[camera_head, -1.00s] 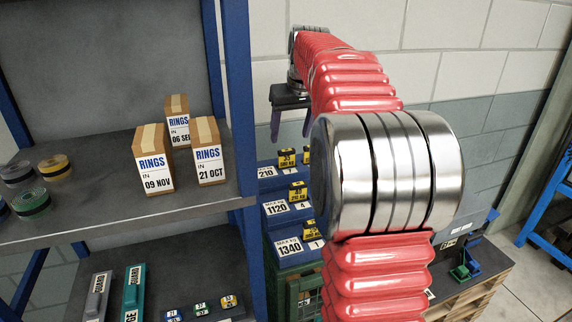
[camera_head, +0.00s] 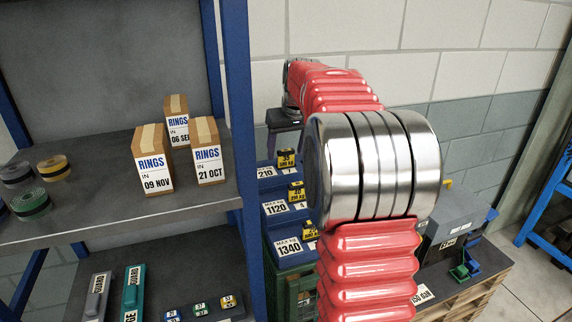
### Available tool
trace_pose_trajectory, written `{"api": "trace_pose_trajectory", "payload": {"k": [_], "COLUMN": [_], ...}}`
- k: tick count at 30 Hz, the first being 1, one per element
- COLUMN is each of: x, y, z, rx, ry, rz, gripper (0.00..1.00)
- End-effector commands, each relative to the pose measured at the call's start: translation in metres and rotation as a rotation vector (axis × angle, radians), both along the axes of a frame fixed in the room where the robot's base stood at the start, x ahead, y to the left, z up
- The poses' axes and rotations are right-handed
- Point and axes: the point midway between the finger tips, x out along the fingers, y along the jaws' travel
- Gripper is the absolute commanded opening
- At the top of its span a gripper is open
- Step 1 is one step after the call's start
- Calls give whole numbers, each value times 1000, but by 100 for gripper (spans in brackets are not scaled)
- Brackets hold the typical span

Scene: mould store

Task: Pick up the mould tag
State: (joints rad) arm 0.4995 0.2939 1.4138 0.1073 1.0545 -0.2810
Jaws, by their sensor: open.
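Yellow tags with black print stand on the dark blue blocks behind the shelf post. The top tag (camera_head: 286,158) is on the block marked 210, the middle tag (camera_head: 297,191) on the block marked 1120, and the lower tag (camera_head: 311,231) on the block marked 1340, partly hidden by my arm. I cannot tell which one is the mould tag. Nothing shows between the fingers. I cannot tell the gap in depth.
A blue-posted shelf (camera_head: 120,222) stands at left with RINGS boxes (camera_head: 208,165) and tape rolls (camera_head: 53,168). Small blue, green and yellow pieces (camera_head: 200,308) lie on its lower level. A grey box (camera_head: 455,225) and small green and blue bins (camera_head: 465,268) are at right.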

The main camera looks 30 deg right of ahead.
Motion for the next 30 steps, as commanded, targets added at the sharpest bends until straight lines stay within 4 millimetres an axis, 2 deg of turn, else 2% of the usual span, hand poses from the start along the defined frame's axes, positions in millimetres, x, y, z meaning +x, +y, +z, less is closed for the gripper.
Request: {"api": "trace_pose_trajectory", "payload": {"k": [4,20,30], "x": [4,5,5], "y": [-1,-1,-1], "z": [-10,-10,-10], "rx": [0,1,0], "ry": [0,0,0], "rz": [0,1,1], "gripper": [62,62,39]}}
